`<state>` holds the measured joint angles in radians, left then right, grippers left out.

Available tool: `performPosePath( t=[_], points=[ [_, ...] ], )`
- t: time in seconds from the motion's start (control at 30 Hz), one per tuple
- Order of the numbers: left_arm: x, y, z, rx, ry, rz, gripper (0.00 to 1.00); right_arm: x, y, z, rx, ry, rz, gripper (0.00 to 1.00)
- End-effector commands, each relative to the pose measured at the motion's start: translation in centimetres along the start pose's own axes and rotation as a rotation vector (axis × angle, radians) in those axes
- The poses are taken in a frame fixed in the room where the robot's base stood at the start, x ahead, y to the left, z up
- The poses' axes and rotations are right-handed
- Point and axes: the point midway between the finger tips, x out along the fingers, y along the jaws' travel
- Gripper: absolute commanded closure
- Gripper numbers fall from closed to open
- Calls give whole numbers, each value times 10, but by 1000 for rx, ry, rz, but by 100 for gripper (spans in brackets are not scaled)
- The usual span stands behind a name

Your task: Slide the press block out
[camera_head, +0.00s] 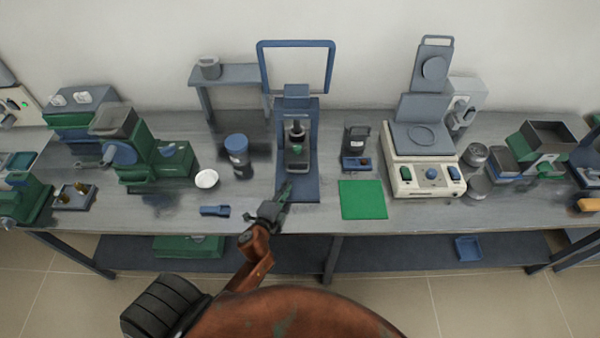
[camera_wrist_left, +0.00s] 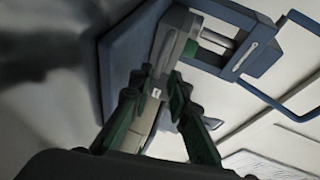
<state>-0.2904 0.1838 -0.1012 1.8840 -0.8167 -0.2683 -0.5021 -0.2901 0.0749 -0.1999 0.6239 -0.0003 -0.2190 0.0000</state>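The press (camera_head: 310,188) is a blue stand with an upright back and a flat base at the middle of the bench. On its base stands a grey block (camera_head: 297,158) with a dark cylindrical part above it. My left gripper (camera_head: 286,191) reaches in from the front, low over the base's front part. In the left wrist view its two green fingers (camera_wrist_left: 160,76) converge on either side of a grey part with a small white label (camera_wrist_left: 155,94). Whether they touch it cannot be told. The blue press frame (camera_wrist_left: 240,58) shows beyond. My right gripper is not in view.
A blue-lidded jar (camera_head: 237,150) and a white bowl (camera_head: 206,179) stand left of the press. A blue item (camera_head: 214,211) lies at the front edge.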

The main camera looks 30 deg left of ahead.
Motion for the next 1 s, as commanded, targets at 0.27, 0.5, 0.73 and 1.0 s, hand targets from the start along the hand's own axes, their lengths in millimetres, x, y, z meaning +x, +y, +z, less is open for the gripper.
performPosePath(
  t=[0.27, 0.5, 0.73, 1.0],
  points=[
    [48, -3, -9, 0, 12, -1, 84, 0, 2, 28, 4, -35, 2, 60],
    [70, -2, -8, -2, 10, 1, 84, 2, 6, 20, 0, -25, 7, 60],
    [71, -2, -6, -3, 9, 1, 84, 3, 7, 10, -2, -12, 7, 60],
    [70, -2, -6, -3, 7, 1, 97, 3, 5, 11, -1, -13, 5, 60]
  ],
)
